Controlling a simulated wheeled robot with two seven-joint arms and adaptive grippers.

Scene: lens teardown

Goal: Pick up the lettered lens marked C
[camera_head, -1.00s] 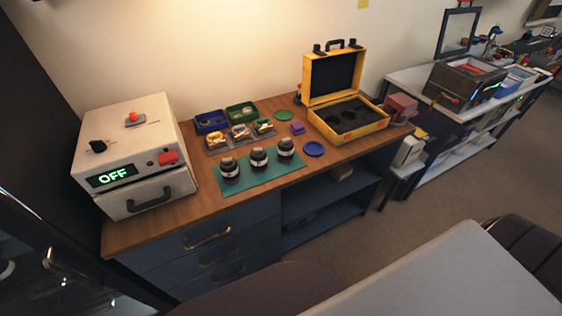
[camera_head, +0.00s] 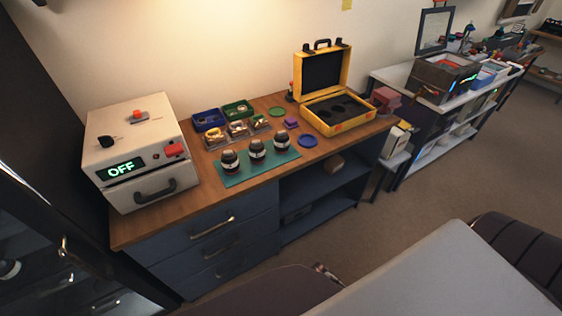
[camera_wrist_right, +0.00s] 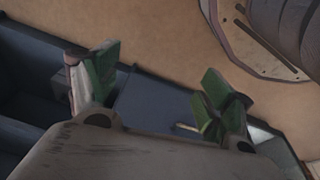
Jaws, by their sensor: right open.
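Three dark lenses stand upright in a row on a teal mat (camera_head: 232,180) on the wooden workbench: a left lens (camera_head: 230,162), a middle lens (camera_head: 257,150) and a right lens (camera_head: 282,142). Their letters are too small to read, so I cannot tell which is C. My right gripper (camera_wrist_right: 155,92) shows in the right wrist view with its green-padded fingers apart and nothing between them. No lens shows in that view. My left gripper is in neither view now.
A white box reading OFF (camera_head: 128,150) stands at the bench's left end. An open yellow case (camera_head: 340,122) stands at the right. Behind the mat are a blue bin (camera_head: 207,120), a green bin (camera_head: 238,108) and small trays. A blue disc (camera_head: 308,140) lies right of the mat.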

